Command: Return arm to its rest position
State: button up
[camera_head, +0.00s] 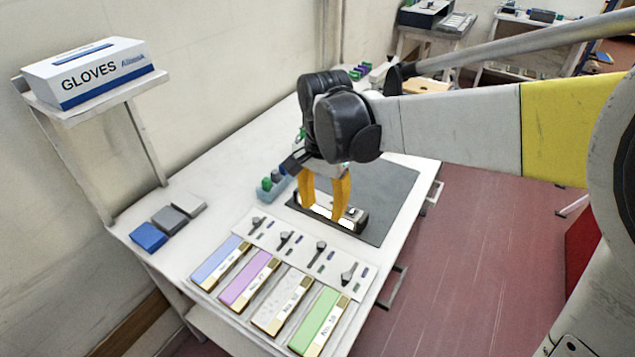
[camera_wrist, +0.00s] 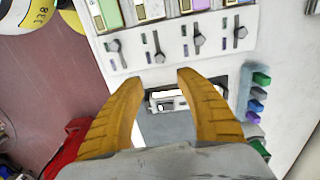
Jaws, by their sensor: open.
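My gripper (camera_head: 326,196) has two yellow-orange fingers, spread apart with nothing between them. In the head view it hangs fingers-down over a dark fixture with a white and metallic top (camera_head: 345,217) on the grey mat (camera_head: 385,190). In the wrist view the open fingers (camera_wrist: 155,90) frame the same fixture (camera_wrist: 166,99), which lies beyond the tips. I cannot tell the exact gap between the fingertips and the fixture. My arm reaches in from the right, stretched out over the table.
A slider panel (camera_head: 300,255) with coloured labelled strips, including a green one (camera_head: 318,320), lies in front. Small blocks in a holder (camera_head: 270,187) stand left of the fixture. A glove box (camera_head: 88,72) sits on a shelf. Blue and grey pads (camera_head: 150,237) lie at left. Red floor is open at right.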

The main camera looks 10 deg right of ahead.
jog(key=s+d+r+n+t, duration=0.3)
jog(key=s+d+n+t, duration=0.4)
jog(key=s+d, duration=0.5)
jog(key=shift+s+r+n, duration=0.2)
jog(key=shift+s+n, duration=0.1)
jog(key=shift+s, duration=0.2)
